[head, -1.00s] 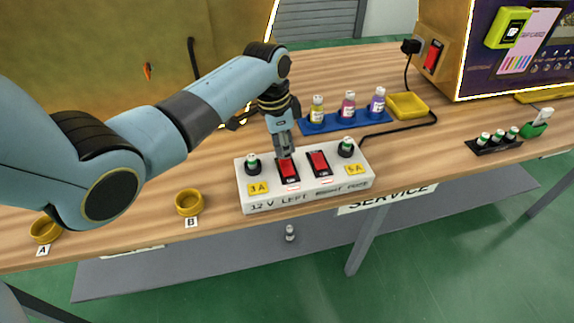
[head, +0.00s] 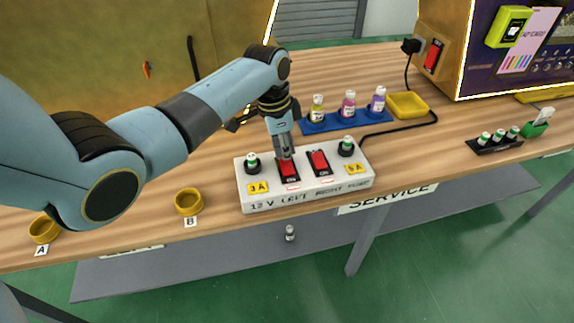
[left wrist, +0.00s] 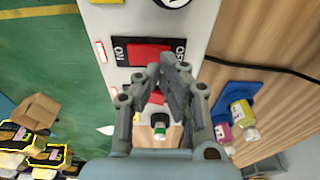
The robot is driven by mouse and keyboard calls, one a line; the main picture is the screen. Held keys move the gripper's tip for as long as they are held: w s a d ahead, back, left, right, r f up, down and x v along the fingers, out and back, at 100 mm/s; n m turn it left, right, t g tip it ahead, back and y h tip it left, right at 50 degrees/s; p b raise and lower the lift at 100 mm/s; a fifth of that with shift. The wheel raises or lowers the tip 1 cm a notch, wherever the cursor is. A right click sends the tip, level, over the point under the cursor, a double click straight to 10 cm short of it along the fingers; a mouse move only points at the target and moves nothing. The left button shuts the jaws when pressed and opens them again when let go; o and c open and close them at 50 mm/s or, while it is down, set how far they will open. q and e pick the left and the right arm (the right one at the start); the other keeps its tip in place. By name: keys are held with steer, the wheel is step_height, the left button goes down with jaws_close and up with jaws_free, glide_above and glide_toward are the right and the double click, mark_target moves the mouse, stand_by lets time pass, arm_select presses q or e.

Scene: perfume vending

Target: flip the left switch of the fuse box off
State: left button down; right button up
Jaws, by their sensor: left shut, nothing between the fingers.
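The white fuse box (head: 305,198) stands at the table's front edge with two red rocker switches. My left gripper (head: 286,156) is shut and empty, pointing down at the left switch (head: 288,172) from above. Its fingertips hide the far part of that rocker; whether they touch it I cannot tell. In the left wrist view, the left switch (left wrist: 150,54) shows ON at its left and OFF at its right, with the fingertips (left wrist: 165,62) toward the OFF side. Its tilt is unclear. The right switch (head: 319,162) is uncovered in the head view. My right gripper is not in view.
Green-topped black fuse holders (head: 252,163) (head: 346,147) flank the switches. A blue tray (head: 335,124) with three bottles and a yellow tray (head: 406,105) stand behind. A black cable (head: 400,129) runs along the table. Yellow cups (head: 188,202) (head: 45,230) stand left of the box.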

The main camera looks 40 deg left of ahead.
mark_target(285, 162)
arm_select(q)
steer(key=shift+f+b, duration=0.4)
steer(key=shift+f, duration=0.35)
steer(key=shift+r, duration=0.1)
step_height(285, 162, up, 7)
steer(key=p, duration=0.8)
steer(key=shift+s, duration=0.1)
stand_by(0.5)
